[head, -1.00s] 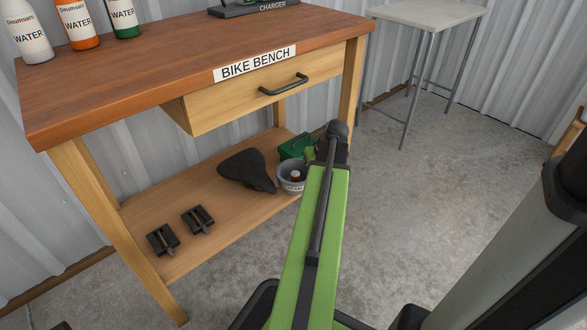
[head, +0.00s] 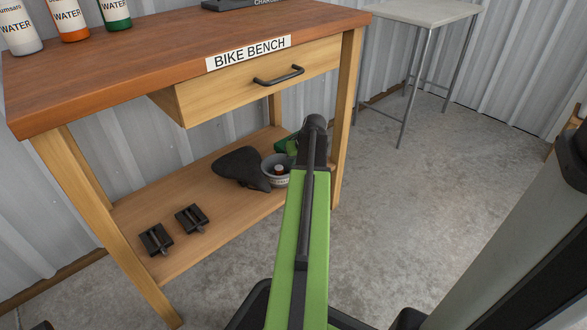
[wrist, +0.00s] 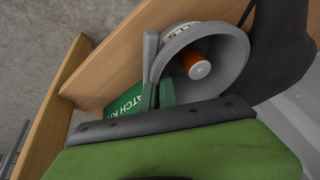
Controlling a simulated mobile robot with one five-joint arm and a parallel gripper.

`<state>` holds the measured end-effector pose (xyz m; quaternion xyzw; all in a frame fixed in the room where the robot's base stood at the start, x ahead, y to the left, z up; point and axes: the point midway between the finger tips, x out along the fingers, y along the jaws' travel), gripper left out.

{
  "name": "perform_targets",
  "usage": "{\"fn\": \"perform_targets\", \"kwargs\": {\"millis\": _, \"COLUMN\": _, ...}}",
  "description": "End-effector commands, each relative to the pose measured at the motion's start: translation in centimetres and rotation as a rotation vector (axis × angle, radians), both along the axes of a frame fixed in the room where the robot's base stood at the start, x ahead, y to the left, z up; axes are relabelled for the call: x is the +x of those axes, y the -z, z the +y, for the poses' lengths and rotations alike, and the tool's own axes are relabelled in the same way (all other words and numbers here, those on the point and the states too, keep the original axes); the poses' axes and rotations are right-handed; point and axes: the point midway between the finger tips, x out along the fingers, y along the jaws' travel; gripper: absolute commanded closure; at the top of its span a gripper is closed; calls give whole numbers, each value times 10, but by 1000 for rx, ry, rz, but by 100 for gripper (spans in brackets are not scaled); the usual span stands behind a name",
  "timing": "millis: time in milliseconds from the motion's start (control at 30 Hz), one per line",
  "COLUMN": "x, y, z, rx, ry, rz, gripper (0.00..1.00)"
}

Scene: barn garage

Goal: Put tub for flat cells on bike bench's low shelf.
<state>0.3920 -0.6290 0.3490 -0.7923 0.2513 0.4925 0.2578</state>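The tub for flat cells (head: 270,177) is a small grey round tub with a white label, beside the black saddle over the right end of the bike bench's low shelf (head: 215,228). In the wrist view the tub (wrist: 232,50) is tilted in the picture, with an orange-and-white cylinder (wrist: 196,66) inside. My gripper (wrist: 158,75) is at the tub's wall, one grey finger outside it; it appears shut on the wall. The other finger is partly hidden. I cannot tell whether the tub's base touches the shelf.
A black saddle (head: 240,167) lies close to the tub's left. A green patch kit box (wrist: 125,102) is beside it, partly behind my arm. Two black pedals (head: 192,218) lie at the shelf's left end. The shelf between pedals and saddle is clear. The drawer (head: 250,90) overhangs the shelf.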

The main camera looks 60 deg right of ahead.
Motion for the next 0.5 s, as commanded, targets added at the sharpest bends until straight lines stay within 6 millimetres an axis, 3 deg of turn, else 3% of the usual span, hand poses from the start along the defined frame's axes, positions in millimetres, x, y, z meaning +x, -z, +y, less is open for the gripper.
{"fn": "perform_targets", "kwargs": {"millis": 167, "x": 0, "y": 3, "z": 0, "rx": 0, "ry": 1, "rz": 0, "gripper": 100}}
{"fn": "perform_targets", "kwargs": {"millis": 367, "x": -1, "y": 2, "z": 0, "rx": 0, "ry": 1, "rz": 0, "gripper": 74}}
{"fn": "perform_targets", "kwargs": {"millis": 500, "x": -1, "y": 2, "z": 0, "rx": 0, "ry": 1, "rz": 0, "gripper": 74}}
